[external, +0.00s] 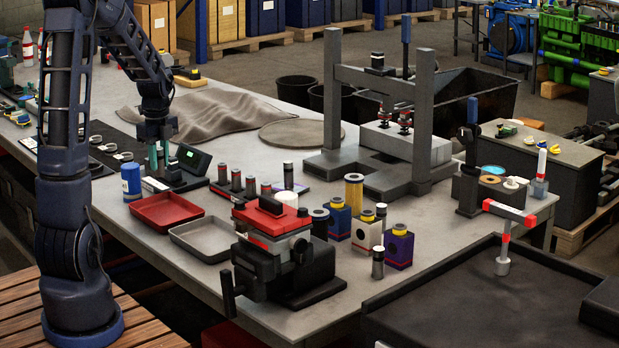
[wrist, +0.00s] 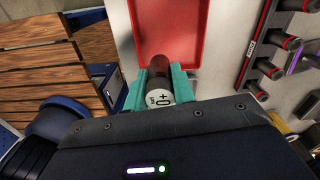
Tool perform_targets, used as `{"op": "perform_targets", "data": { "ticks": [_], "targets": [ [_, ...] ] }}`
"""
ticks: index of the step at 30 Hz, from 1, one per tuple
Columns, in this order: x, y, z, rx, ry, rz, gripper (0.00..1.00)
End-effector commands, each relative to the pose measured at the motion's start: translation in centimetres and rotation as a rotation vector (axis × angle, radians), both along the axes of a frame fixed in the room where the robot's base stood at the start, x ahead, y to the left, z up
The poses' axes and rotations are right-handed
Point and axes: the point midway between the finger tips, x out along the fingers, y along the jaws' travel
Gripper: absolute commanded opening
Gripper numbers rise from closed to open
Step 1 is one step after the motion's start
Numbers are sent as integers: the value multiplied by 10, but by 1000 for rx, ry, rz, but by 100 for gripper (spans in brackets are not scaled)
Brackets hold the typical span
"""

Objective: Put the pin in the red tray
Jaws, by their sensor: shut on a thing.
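My gripper (external: 158,160) has teal fingers and hangs above the table, behind the red tray in the external view. In the wrist view my gripper (wrist: 161,86) is shut on a pin (wrist: 158,78), a dark cylinder with a white end marked "+0". The fingers hold it from both sides. The red tray (external: 163,211) is shallow and looks empty in the external view. In the wrist view the red tray (wrist: 178,30) lies beyond the pin, which overlaps its near part in the picture. The pin's height above the table cannot be told. In the external view the pin is not clearly visible.
A grey tray (external: 203,240) lies right of the red one. A rack of several red-banded pins (external: 236,185) and a vise (external: 270,250) are to the right.

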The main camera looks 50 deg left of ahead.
Motion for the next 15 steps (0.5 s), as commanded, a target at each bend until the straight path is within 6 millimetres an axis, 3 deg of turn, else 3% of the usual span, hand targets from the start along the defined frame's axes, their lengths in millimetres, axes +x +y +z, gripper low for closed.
{"op": "perform_targets", "data": {
  "ticks": [9,15],
  "targets": [
    [0,-1,-67,-2,3,-1,0],
    [1,0,-88,0,0,-1,0]
  ]
}}
